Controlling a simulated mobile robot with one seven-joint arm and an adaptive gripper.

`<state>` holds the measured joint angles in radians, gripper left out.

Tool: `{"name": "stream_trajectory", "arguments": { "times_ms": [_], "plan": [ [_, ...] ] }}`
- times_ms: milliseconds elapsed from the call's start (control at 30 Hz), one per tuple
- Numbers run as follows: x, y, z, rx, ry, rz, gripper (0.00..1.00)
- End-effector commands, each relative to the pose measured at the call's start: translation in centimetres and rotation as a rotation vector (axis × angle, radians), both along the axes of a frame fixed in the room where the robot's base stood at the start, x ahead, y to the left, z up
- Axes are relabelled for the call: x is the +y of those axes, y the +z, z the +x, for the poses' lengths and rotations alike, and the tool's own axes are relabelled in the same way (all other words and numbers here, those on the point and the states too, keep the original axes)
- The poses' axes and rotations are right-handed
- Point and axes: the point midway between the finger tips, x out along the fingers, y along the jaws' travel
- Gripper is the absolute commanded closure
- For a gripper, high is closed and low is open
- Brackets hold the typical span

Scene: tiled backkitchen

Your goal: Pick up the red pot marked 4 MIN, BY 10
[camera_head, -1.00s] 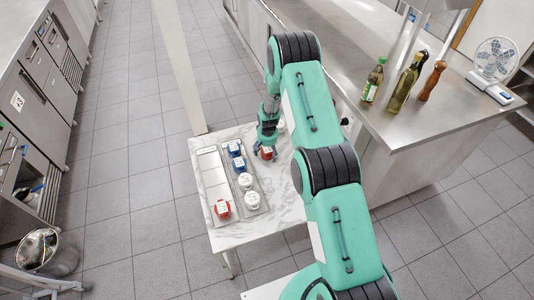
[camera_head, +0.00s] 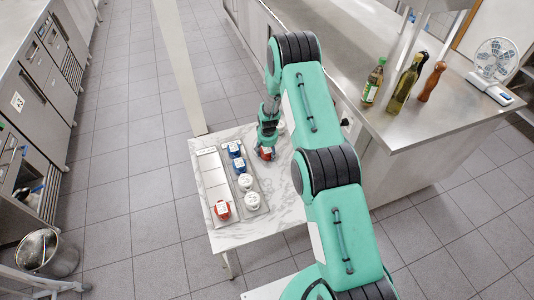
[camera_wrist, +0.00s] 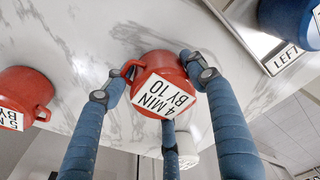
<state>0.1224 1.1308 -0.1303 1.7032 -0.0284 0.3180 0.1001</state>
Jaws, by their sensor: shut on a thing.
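The red pot marked 4 MIN, BY 10 (camera_wrist: 182,73) is in the middle of the wrist view, label facing the camera. My gripper (camera_wrist: 160,75) is shut on it, with blue fingers on both sides and a third finger below it. In the head view my gripper (camera_head: 266,147) is at the far right part of the marble table, and the red pot (camera_head: 266,153) shows just under it. I cannot tell whether the pot still touches the table.
Another red pot (camera_wrist: 24,92), its label partly cut off, stands to the left in the wrist view. The steel counter (camera_head: 420,130) is close on the right.

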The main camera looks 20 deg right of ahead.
Motion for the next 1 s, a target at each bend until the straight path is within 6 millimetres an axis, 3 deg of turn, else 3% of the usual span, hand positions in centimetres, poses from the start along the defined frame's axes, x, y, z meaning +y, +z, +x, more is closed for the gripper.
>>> {"name": "stream_trajectory", "arguments": {
  "times_ms": [433,1000],
  "plan": [
    [0.0,3.9,0.0,-0.002,0.000,0.000,0.80],
    [1.4,4.7,-11.6,0.000,0.000,0.000,0.80]
  ]
}}
